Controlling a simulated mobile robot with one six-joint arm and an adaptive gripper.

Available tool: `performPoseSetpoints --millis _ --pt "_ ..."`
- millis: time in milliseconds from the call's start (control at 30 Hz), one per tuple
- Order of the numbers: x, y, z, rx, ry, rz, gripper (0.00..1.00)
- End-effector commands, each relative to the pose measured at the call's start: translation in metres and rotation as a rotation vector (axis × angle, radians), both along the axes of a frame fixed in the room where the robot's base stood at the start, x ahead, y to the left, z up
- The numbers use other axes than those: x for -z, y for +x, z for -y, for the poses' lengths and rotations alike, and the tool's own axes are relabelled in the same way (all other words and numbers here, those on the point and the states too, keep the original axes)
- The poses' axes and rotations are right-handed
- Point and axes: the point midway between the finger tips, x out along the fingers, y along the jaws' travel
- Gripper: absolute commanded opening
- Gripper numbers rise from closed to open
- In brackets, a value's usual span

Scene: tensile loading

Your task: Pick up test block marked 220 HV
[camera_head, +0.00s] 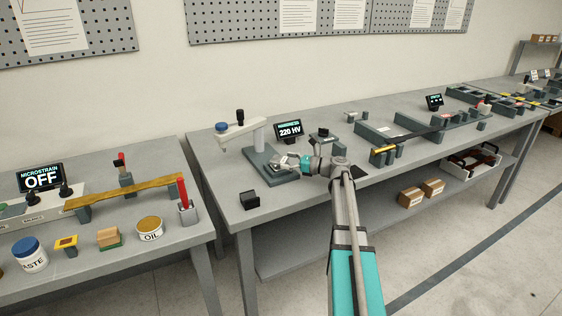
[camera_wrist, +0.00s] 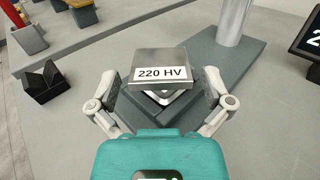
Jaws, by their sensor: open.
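The test block marked 220 HV (camera_wrist: 160,62) is a grey metal block with a white label. In the wrist view it sits on a small support on the dark base plate of the hardness tester (camera_head: 258,160). My gripper (camera_wrist: 165,90) is open, with one finger on each side of the block. I cannot tell whether either finger touches it. In the head view my gripper (camera_head: 292,163) is over the tester's base, and the block there is too small to make out clearly.
A display reading 220 HV (camera_head: 289,130) stands behind the tester. A small black holder (camera_head: 250,199) sits near the bench's front edge, and also shows in the wrist view (camera_wrist: 47,82). The tester's column (camera_wrist: 235,22) rises close beyond the block.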

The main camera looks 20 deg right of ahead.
Motion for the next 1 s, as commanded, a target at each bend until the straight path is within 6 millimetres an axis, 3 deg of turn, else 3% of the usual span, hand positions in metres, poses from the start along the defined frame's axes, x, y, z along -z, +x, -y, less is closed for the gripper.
performPoseSetpoints --millis 300,867,1000 --pt "0.001 0.02 -0.021 0.0 0.0 0.0 1.0" --pt "0.0 0.02 -0.021 0.0 0.0 0.0 1.0" --pt "0.001 0.02 -0.021 0.0 0.0 0.0 0.76"
